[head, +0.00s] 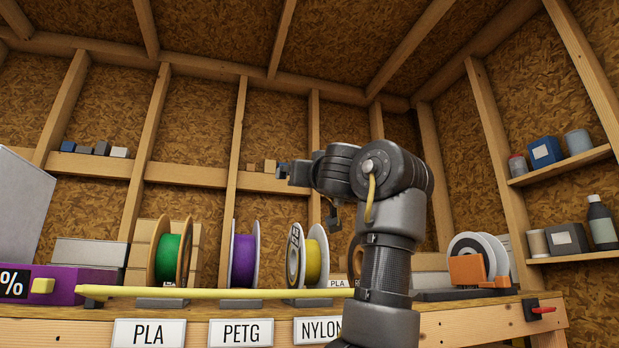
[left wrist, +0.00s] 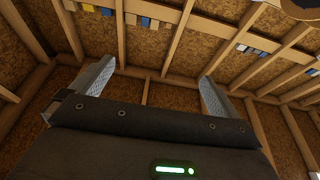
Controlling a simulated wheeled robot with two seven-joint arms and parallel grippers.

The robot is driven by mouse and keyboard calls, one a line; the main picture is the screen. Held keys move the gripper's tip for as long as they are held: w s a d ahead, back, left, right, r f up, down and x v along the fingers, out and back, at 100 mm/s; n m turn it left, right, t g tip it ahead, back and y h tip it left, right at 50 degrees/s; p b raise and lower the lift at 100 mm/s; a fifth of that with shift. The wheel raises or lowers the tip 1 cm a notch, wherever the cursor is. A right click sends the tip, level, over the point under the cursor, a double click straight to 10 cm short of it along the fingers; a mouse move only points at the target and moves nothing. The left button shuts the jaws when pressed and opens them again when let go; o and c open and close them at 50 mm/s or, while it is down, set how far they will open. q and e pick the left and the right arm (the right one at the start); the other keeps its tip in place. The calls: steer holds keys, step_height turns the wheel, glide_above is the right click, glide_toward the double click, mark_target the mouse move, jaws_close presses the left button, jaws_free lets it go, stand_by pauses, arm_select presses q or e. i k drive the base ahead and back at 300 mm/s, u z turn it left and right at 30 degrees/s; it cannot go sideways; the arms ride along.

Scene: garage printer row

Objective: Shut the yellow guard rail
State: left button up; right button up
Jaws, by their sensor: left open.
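The yellow guard rail (head: 220,293) is a long thin bar running across the front of the spool row in the head view. Its left end is thicker and stops short of a yellow block (head: 43,286) on a purple box. Its right end goes out of sight behind my right arm. My right arm rises from the bottom, right of the middle, and bends left; its gripper (head: 308,192) is small and partly hidden, apart from the rail. My left gripper (left wrist: 155,72) is open and empty in the left wrist view, facing wall and ceiling beams.
Green (head: 168,258), purple (head: 243,260) and yellow (head: 312,258) filament spools stand behind the rail on a wooden bench (head: 265,329). An orange-and-white spool holder (head: 470,266) stands right of my arm. A red-handled clamp (head: 540,310) sits at the bench's right end.

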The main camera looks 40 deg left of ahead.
mark_target(101, 293)
steer(key=k, duration=1.5)
